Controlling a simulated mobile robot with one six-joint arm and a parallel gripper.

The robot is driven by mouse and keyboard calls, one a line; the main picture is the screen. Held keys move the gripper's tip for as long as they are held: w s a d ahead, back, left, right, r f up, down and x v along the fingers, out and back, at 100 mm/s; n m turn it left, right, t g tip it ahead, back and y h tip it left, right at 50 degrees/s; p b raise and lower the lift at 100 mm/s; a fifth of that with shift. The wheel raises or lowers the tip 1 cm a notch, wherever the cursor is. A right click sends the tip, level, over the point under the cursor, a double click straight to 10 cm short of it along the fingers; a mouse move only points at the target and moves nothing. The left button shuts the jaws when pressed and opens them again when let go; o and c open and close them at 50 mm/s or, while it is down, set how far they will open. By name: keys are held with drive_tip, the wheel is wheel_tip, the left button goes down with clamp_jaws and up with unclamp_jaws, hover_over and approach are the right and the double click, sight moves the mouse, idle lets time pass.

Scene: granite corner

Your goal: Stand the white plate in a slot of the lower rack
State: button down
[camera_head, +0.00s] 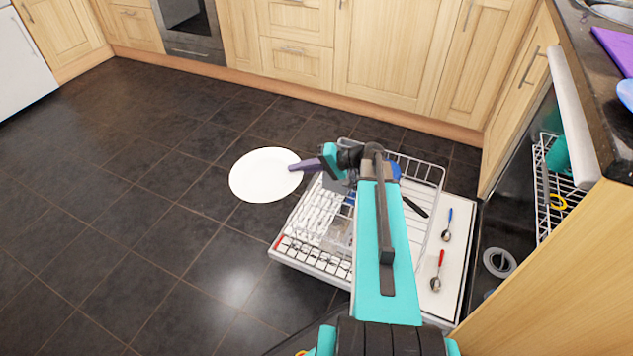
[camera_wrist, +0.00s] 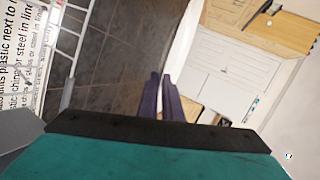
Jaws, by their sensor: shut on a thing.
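The white plate (camera_head: 262,178) is round and shows its broad face in the head view, apart from the floor and left of the lower rack. My gripper (camera_head: 297,166), with purple fingers, is shut on the plate's right edge. In the wrist view my fingers (camera_wrist: 161,95) close at the plate, which shows as a narrow white curved band (camera_wrist: 186,42). The lower rack (camera_head: 310,222) is a white wire rack over the open dishwasher door; my arm hides its middle. Its slots at the left side are partly visible.
Spoons with a blue handle (camera_head: 447,226) and a red handle (camera_head: 437,268) lie on the door's right side. The upper rack (camera_head: 543,200) holds a teal cup (camera_head: 559,156). The counter (camera_head: 600,110) is at right, cabinets (camera_head: 385,60) behind. Floor at left is clear.

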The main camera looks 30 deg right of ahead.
drive_tip(key=w+a+r+n+g+y, duration=0.1)
drive_tip(key=w+a+r, duration=0.1)
drive_tip(key=a+r, duration=1.9)
drive_tip(key=shift+w+a+n, duration=0.2)
drive_tip(key=shift+a+n, duration=0.1)
drive_tip(key=shift+a, duration=0.05)
drive_tip(key=shift+s, duration=0.1)
